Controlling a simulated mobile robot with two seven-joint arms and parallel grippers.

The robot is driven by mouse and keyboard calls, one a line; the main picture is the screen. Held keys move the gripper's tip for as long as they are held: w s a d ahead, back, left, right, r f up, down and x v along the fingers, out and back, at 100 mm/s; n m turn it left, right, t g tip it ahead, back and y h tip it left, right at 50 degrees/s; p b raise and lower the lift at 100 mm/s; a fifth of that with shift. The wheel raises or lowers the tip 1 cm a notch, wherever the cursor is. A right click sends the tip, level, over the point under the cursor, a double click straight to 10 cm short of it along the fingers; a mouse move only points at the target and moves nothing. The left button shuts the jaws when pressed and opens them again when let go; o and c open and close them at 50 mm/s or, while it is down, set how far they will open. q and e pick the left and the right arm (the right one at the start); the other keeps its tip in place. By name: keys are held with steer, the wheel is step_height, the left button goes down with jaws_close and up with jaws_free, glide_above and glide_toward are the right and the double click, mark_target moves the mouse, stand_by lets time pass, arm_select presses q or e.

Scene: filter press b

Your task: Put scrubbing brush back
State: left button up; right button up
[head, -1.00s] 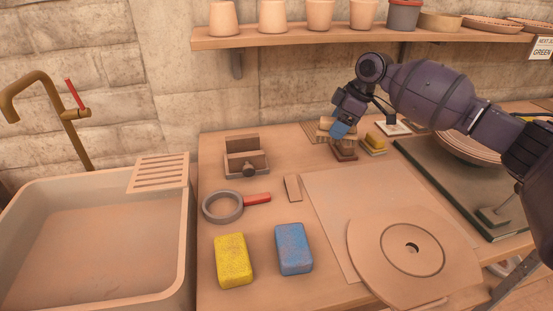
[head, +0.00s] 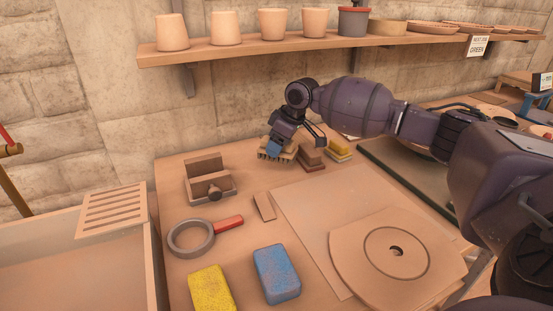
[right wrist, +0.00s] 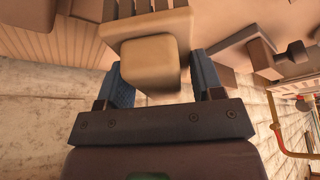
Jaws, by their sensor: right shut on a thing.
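The scrubbing brush (head: 263,154), a pale wooden block with bristles pointing down, is in my right gripper (head: 273,147) near the back of the table. In the right wrist view its pale block (right wrist: 150,62) sits between the two blue fingers of my right gripper (right wrist: 163,82), with bristles beyond it. The brush is at or just above the tabletop; I cannot tell if it touches. A brown block-like brush (head: 312,158) and a yellow-topped one (head: 340,150) stand just right of it. My left gripper is not in view.
A wooden holder (head: 208,180), a grey ring with a red handle (head: 190,238), a yellow sponge (head: 211,290) and a blue sponge (head: 276,274) lie left and in front. A board with a round disc (head: 395,250) is at right. A shelf of pots (head: 250,47) hangs above.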

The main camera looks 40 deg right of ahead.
step_height(320, 180, down, 5)
steer(key=shift+r+b, duration=0.2)
steer(key=shift+b, duration=0.25)
steer(key=shift+r, duration=0.1)
steer(key=o, duration=0.7)
steer(key=shift+o, duration=0.9)
